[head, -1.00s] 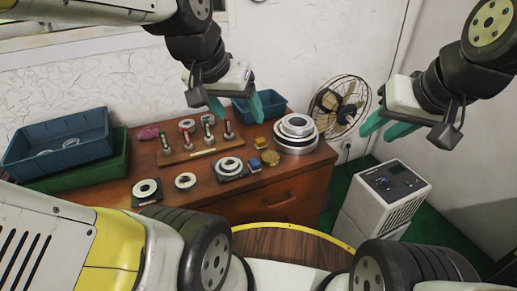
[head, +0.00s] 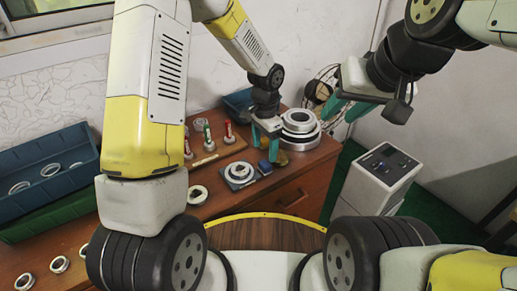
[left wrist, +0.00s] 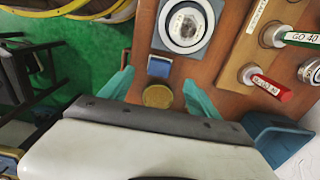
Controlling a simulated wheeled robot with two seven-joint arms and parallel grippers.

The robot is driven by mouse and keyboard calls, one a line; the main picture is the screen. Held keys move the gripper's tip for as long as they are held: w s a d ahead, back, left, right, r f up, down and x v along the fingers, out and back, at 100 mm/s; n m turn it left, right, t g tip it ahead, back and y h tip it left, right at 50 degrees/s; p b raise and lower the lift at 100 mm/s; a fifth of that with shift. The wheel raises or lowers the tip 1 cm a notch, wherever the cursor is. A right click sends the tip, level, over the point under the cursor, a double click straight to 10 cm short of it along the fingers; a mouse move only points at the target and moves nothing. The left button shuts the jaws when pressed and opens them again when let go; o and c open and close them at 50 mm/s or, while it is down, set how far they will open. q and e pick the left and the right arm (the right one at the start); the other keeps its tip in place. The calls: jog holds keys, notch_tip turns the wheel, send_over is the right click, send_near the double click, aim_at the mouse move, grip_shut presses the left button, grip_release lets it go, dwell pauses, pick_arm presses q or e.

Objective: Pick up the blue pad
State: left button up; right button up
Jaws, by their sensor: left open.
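The blue pad (head: 264,167), a small blue block, lies on the wooden cabinet top beside a brass disc (head: 281,159). In the left wrist view the pad (left wrist: 159,67) lies between the fingertips' lines, with the brass disc (left wrist: 157,96) nearer the palm. My left gripper (head: 266,141) is open and empty, low over the cabinet, close to the pad and disc; I cannot tell its exact height. It also shows in the left wrist view (left wrist: 158,77). My right gripper (head: 344,111) is open and empty, in the air right of the cabinet.
A bearing ring on a dark square plate (head: 239,173) lies just left of the pad. Stacked metal rings (head: 300,128) stand right of my left gripper. A board with upright pegs (head: 215,150) is at the left. A blue bin (left wrist: 280,135) shows near the gripper.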

aim_at(265, 163)
pick_arm(q)
jog(key=f, duration=0.8)
jog(key=shift+w+d+f, duration=0.1)
jog(key=shift+d, duration=0.1)
grip_shut()
jog(key=shift+r, duration=0.2)
jog(key=shift+r, duration=0.25)
notch_tip(265, 163, up, 3)
jog(key=shift+r, duration=0.1)
jog(key=s+d, duration=0.2)
jog(key=s, duration=0.5)
jog(key=s+d+r, duration=0.1)
jog(key=s+d, duration=0.2)
jog(key=s, duration=0.5)
